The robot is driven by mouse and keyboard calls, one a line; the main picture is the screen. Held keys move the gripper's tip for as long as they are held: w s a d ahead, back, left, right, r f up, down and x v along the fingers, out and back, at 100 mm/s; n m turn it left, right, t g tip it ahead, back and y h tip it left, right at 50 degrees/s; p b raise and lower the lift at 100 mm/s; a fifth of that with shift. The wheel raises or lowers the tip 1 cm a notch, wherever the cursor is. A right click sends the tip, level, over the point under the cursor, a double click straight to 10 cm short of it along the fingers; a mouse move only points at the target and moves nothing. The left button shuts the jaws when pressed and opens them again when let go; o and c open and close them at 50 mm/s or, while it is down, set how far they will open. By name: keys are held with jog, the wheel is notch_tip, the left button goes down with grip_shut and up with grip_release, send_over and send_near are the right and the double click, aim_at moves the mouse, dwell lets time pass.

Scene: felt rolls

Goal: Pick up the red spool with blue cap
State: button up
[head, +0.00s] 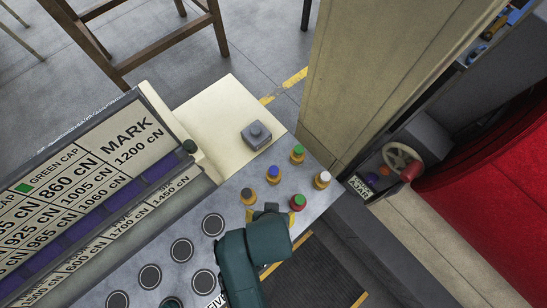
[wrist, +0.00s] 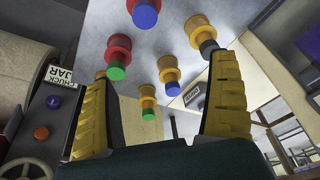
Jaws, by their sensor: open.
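The red spool with blue cap (wrist: 143,12) is at the top edge of the wrist view, partly cut off. I cannot make it out in the head view, where my arm covers part of the grey panel. My gripper (wrist: 160,78) is open, its two yellow fingers wide apart with nothing held between them. In the head view my gripper (head: 270,210) is low over the panel, beside a red spool with green cap (head: 297,202). That green-capped spool also shows in the wrist view (wrist: 118,55).
Orange spools stand close by: blue-capped (head: 274,174), green-capped (head: 297,152), white-capped (head: 322,180) and dark-capped (head: 247,196). Several round dark discs (head: 182,250) are on the panel (head: 230,195). A grey block (head: 256,135) sits on a cream surface. A tall beige cabinet (head: 365,70) stands right.

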jog(key=shift+g, duration=0.7)
jog(key=f, duration=0.4)
jog(key=s+f, duration=0.1)
jog(key=f, duration=0.3)
jog(key=f+b, duration=0.1)
jog(key=f, duration=0.3)
jog(key=shift+s+d, duration=0.1)
jog(key=shift+s, duration=0.3)
jog(key=f, duration=0.4)
jog(key=w+f, duration=0.1)
jog(key=f, duration=0.1)
jog(key=shift+d, duration=0.2)
jog(key=c, duration=1.4)
